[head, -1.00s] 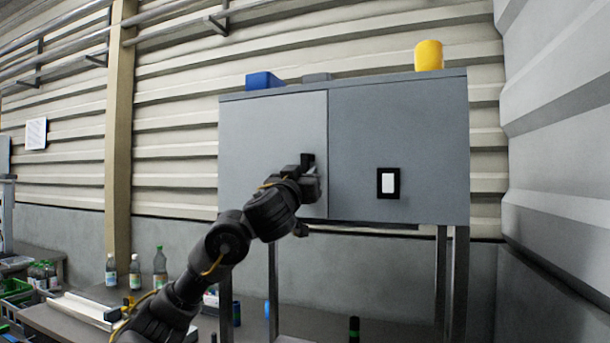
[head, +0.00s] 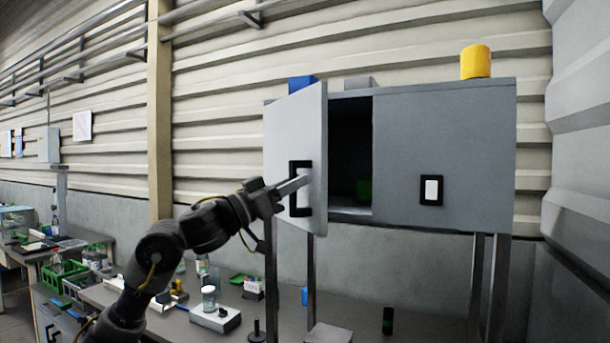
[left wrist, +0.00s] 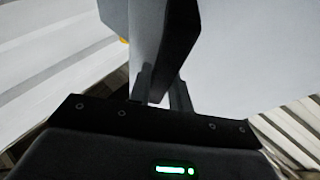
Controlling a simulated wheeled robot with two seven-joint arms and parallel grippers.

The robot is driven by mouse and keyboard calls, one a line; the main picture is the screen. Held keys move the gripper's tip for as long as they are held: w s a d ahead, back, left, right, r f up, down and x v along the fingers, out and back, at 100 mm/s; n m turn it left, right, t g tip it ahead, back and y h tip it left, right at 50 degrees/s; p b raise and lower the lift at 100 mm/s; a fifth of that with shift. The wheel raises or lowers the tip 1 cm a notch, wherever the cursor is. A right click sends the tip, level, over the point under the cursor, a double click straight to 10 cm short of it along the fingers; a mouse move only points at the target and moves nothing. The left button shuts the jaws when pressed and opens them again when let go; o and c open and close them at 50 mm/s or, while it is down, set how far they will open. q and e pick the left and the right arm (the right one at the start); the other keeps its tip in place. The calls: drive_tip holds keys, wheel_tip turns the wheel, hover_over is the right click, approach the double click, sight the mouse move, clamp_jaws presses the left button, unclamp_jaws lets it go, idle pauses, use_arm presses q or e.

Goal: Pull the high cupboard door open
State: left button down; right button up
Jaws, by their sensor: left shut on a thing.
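The high cupboard (head: 440,150) is a grey box on metal legs against the wall. Its left door (head: 292,130) stands partly open, swung out on its left side, and a dark interior shows beside it. My left gripper (head: 300,183) is shut on the black door handle (head: 293,205) of that door. In the left wrist view the gripper fingers (left wrist: 160,90) close around the dark handle, with the pale door panel behind. The right part of the cupboard front is closed, with a black-framed white plate (head: 431,190). My right gripper is out of view.
A green thing (head: 363,188) sits inside the cupboard. On top are a yellow cylinder (head: 476,61), a blue bin (head: 301,84) and a grey item (head: 360,83). Below is a bench with a white device (head: 215,318), jars and small items. A corrugated wall closes off the right.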

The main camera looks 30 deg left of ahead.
use_arm(q)
drive_tip(key=s+a+m+g+h, duration=0.2)
drive_tip(key=s+a, duration=0.4)
drive_tip(key=a, duration=0.4)
drive_tip(key=s+a+m+g+h, duration=0.3)
drive_tip(key=s+a+g+h, duration=0.1)
drive_tip(key=a, duration=0.7)
drive_tip(key=shift+s+a+g+h, duration=0.2)
drive_tip(key=shift+s+g+h, duration=0.1)
drive_tip(key=shift+s+h, duration=0.7)
drive_tip(key=shift+w, duration=0.15)
drive_tip(key=c, duration=1.3)
unclamp_jaws()
drive_tip(key=shift+b+v, duration=1.6)
drive_tip(key=shift+v, duration=3.8)
